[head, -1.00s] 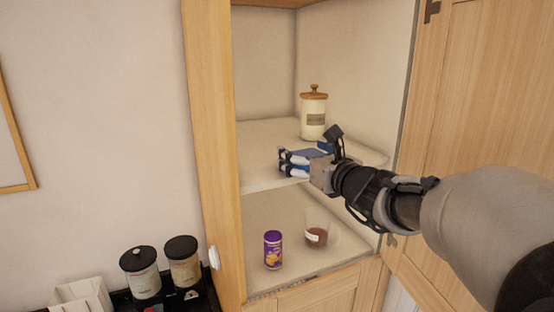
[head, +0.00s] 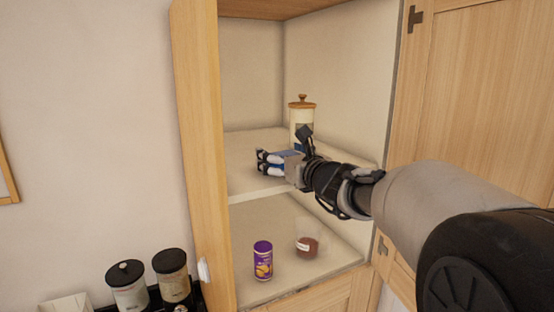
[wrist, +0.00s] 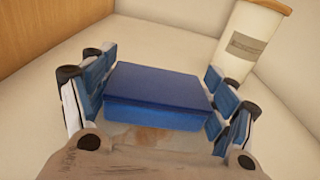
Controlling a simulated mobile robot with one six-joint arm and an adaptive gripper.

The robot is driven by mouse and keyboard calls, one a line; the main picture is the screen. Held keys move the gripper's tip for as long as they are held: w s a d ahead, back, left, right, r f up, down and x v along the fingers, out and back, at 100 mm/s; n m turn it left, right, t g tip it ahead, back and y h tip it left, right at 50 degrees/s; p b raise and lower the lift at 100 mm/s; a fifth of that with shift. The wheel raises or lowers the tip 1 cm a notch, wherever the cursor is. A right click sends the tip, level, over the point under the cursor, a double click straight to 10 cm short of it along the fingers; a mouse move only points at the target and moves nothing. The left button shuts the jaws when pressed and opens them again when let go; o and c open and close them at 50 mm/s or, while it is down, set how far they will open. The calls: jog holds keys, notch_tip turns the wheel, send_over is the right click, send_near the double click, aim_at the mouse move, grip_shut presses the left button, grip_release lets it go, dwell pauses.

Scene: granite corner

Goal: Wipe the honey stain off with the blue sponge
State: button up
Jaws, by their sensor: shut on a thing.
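The blue sponge (wrist: 158,97) is a dark blue block held between the fingers of my gripper (wrist: 160,95) in the wrist view. In the head view my gripper (head: 262,163) reaches into the open cabinet, over the upper shelf (head: 250,143), with the sponge (head: 287,154) partly hidden by it. A faint brownish patch (wrist: 150,134) shows just below the sponge in the wrist view and may be the honey stain. Whether the sponge touches the shelf, I cannot tell.
A cream canister with a wooden lid (head: 302,112) stands behind my gripper on the same shelf. A purple can (head: 263,261) and a clear container with brown contents (head: 307,246) stand on the lower shelf.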

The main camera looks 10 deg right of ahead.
jog(key=shift+w+a+f, duration=0.15)
jog(key=shift+w+a, duration=0.05)
jog(key=shift+w, duration=0.3)
jog(key=shift+s+r+b, duration=0.1)
jog(key=shift+r+b, duration=0.2)
jog(key=shift+r, duration=0.3)
jog(key=shift+s+d+f+b, duration=0.1)
jog(key=shift+s+f+b, duration=0.05)
jog(key=shift+f+b, duration=0.15)
